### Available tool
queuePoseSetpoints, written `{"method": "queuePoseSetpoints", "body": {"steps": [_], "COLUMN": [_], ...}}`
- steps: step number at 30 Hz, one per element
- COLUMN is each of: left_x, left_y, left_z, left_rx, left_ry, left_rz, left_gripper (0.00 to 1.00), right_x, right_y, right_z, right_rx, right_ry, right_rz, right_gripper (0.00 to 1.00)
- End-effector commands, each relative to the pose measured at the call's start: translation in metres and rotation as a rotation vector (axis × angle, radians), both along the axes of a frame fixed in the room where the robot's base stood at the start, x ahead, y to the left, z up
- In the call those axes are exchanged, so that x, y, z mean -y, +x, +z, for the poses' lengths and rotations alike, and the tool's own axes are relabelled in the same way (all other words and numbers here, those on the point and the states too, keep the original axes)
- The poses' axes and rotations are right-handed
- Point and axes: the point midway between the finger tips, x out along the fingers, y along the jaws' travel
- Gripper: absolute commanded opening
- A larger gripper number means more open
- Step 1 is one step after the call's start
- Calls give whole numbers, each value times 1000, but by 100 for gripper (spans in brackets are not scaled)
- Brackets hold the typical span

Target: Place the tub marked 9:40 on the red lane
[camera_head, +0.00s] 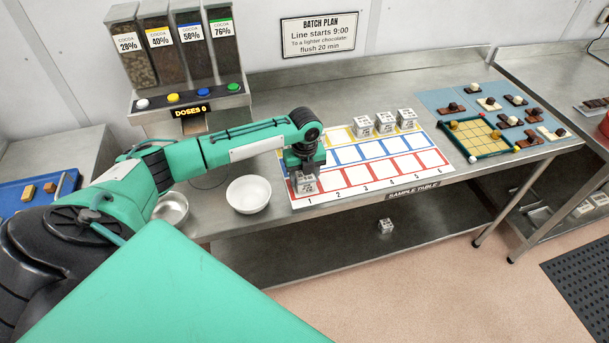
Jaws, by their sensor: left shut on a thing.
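My left gripper (305,168) is shut on a small white tub (304,185). The held tub is over or on the red lane (328,180) at its left end, by number 1; I cannot tell whether its base touches the mat. Its printed time is too small to read. Three similar tubs, a left one (363,126), a middle one (385,123) and a right one (407,119), stand along the yellow lane at the back of the mat. My right gripper is not in view.
The cocoa dispenser (190,103) is behind my left arm. A green-framed tray (481,136) lies on the right. Another tub (386,226) is on the lower shelf.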

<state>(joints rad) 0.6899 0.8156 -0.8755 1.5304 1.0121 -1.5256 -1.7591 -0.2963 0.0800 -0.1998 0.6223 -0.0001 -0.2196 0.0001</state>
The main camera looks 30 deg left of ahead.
Motion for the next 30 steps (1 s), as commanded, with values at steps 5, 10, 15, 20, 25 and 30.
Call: {"method": "queuePoseSetpoints", "body": {"steps": [5, 10, 15, 20, 25, 30], "left_x": [0, 0, 0, 0, 0, 0], "left_y": [0, 0, 0, 1, 1, 2], "left_z": [-3, -2, -1, 11, 44, 81], "left_rx": [0, 0, 0, 2, 5, 6], "left_ry": [0, 0, 0, -1, 0, -1], "left_rz": [0, 0, 0, 1, 0, -1], "left_gripper": [64, 74, 74, 74, 74, 74], "right_x": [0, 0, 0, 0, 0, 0], "right_y": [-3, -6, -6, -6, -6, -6], "right_z": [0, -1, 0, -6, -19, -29], "right_rx": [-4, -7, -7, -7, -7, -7], "right_ry": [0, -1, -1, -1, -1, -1], "right_rz": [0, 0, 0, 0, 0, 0], "right_gripper": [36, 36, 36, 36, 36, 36]}}
